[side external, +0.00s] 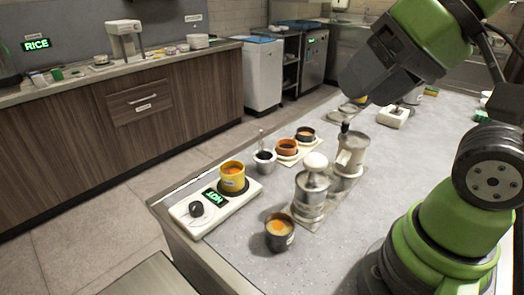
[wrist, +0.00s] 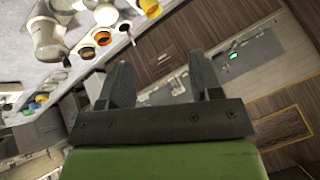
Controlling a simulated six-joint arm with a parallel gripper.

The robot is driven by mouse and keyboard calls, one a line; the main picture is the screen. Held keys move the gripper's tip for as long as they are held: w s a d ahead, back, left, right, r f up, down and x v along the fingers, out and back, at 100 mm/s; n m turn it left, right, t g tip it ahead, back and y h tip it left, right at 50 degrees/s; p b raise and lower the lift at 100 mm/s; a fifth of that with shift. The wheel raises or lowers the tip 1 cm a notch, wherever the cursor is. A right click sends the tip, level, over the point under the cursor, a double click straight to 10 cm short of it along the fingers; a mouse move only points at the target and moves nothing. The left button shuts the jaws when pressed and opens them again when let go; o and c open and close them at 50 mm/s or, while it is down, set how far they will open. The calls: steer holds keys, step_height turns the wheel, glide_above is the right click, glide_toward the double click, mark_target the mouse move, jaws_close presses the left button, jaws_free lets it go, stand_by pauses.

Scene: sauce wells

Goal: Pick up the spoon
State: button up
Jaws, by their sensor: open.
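The spoon (side external: 261,136) stands upright in a small pale cup (side external: 264,161) with dark contents, on the near counter. Only its upper handle shows; its lower end is hidden in the cup. In the wrist view the spoon (wrist: 132,39) shows as a thin light handle at the cup (wrist: 124,27), above and between my fingers. My gripper (wrist: 160,62) is open and empty, its two dark fingers spread apart. In the side view my gripper (side external: 372,75) is raised well above the counter, to the right of the spoon and apart from it.
A yellow pot (side external: 233,172) sits on a white warmer (side external: 198,219) left of the cup. Two small bowls (side external: 287,148) (side external: 306,135) stand right of it. Counter space (side external: 245,215) between is bare.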

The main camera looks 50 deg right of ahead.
steer(key=shift+c, duration=1.3)
steer(key=m+g+h, duration=0.3)
steer(key=h, duration=0.1)
glide_above(261, 139)
steer(key=s+a, duration=0.2)
steer(key=s, duration=0.3)
step_height(261, 139, down, 11)
steer(key=shift+g+h, duration=0.3)
steer(key=x, duration=0.5)
steer(key=w+x, duration=0.1)
steer(key=x, duration=0.9)
steer(key=shift+w+a, duration=0.2)
steer(key=shift+r, duration=0.1)
